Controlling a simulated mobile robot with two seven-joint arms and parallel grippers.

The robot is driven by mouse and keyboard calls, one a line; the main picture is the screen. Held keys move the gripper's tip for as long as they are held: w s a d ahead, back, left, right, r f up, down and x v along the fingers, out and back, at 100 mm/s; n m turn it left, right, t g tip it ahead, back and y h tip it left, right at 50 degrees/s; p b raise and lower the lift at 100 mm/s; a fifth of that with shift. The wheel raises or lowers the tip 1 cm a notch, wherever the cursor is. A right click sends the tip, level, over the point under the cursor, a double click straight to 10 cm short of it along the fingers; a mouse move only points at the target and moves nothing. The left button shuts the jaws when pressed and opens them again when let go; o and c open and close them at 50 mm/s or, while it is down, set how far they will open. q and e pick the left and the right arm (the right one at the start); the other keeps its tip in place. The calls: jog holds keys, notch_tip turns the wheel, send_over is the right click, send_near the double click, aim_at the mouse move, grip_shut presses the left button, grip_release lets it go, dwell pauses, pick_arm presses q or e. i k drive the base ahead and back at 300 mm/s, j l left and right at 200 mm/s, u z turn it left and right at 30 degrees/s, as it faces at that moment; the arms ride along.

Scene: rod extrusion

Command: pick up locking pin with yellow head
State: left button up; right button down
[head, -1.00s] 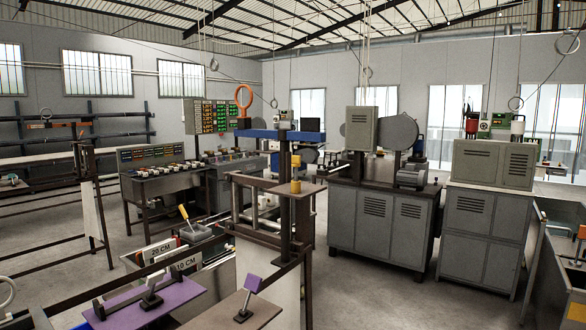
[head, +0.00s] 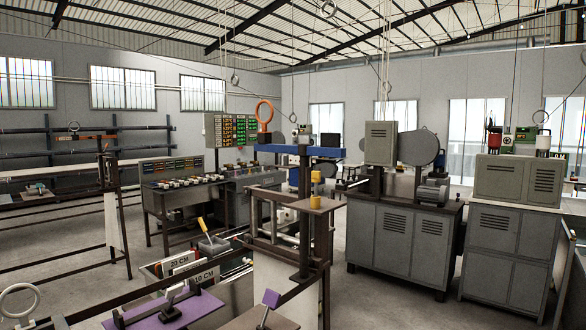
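A yellow-headed piece (head: 316,176), which looks like the locking pin, stands upright on a small brown plate (head: 324,203) at the top of a dark upright post, right of the picture's centre. Its yellow head sits above a wider yellowish lower part; how far it goes into the plate cannot be told. A yellow lever handle (head: 202,225) tilts up from a grey box to the left of it, lower down. Neither of my grippers shows in the head view.
The brown frame (head: 290,200) holds the post. Grey cabinets (head: 395,235) with machines stand right of it. Bare floor shows at left.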

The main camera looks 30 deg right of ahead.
aim_at(316, 175)
jog(key=i+l, duration=0.1)
jog(key=l, duration=0.55)
jog(key=i+l+u, duration=0.1)
jog(key=l, duration=0.55)
